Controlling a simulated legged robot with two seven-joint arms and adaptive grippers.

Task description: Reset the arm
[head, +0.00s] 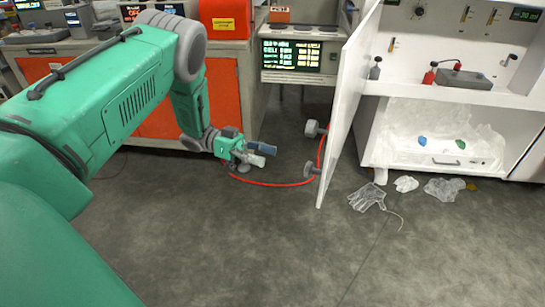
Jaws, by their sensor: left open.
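My left arm (105,90) is green with grey joints. It comes in from the left and reaches forward and down over the floor. My left gripper (258,156) is open at its end, with no object visible between its fingers. It is near a thin red cable or tube (275,184) that curves toward the open white door. Whether the gripper touches it I cannot tell. My right arm and gripper are not in view.
An open white door (343,105) with grey knobs stands right of the gripper. A clear glove (367,197) and crumpled film (443,188) lie on the floor before a white cabinet (440,92). Orange-fronted cabinets (222,90) stand behind my arm. The front floor is clear.

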